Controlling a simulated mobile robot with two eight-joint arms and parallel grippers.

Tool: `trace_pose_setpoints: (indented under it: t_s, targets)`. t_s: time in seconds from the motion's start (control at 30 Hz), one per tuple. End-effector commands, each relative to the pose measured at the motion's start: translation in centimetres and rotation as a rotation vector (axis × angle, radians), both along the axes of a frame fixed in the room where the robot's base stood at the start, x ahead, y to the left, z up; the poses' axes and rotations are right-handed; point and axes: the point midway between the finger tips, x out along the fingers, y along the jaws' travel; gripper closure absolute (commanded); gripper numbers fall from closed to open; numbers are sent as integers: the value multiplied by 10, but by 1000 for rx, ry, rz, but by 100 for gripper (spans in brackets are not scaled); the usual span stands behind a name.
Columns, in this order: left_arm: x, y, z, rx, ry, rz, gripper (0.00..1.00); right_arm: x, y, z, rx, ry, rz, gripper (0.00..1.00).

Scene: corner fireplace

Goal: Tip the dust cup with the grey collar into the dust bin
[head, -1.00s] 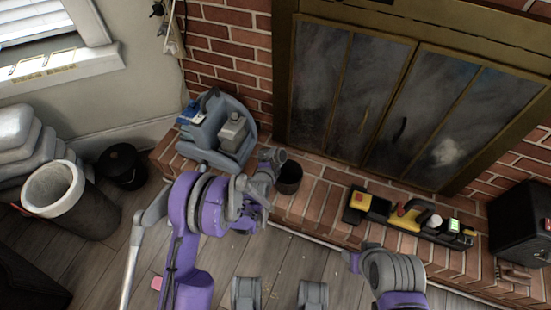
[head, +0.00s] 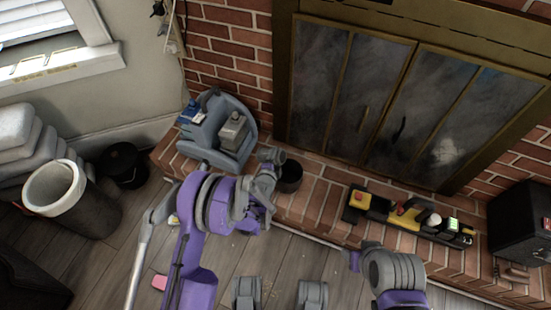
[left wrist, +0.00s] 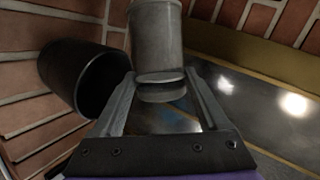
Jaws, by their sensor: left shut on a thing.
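My left gripper (left wrist: 158,82) is shut on a grey cylindrical dust cup (left wrist: 157,35) with a band near its lower end. The cup also shows in the head view as a small grey round shape (head: 271,155), partly hidden by my gripper and arm. A dark round bin (head: 291,177) with an open top stands on the brick hearth just right of the cup. In the left wrist view the dark bin (left wrist: 62,68) lies left of the cup, apart from it, its opening in view. My right gripper (head: 352,260) is at the lower right; its fingers are unclear.
A blue-grey caddy (head: 220,145) stands on the hearth behind my left arm. Yellow and black tools (head: 400,215) lie along the hearth to the right. A large pale-lined bin (head: 52,188) and a black bucket (head: 122,165) stand on the floor at left.

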Motion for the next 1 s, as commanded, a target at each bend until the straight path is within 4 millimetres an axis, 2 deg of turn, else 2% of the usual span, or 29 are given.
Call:
trace_pose_setpoints:
  t_s: [1.0]
  targets:
    - [0,0,-6,83,-28,0,82,-1,0,6,0,0,0,50]
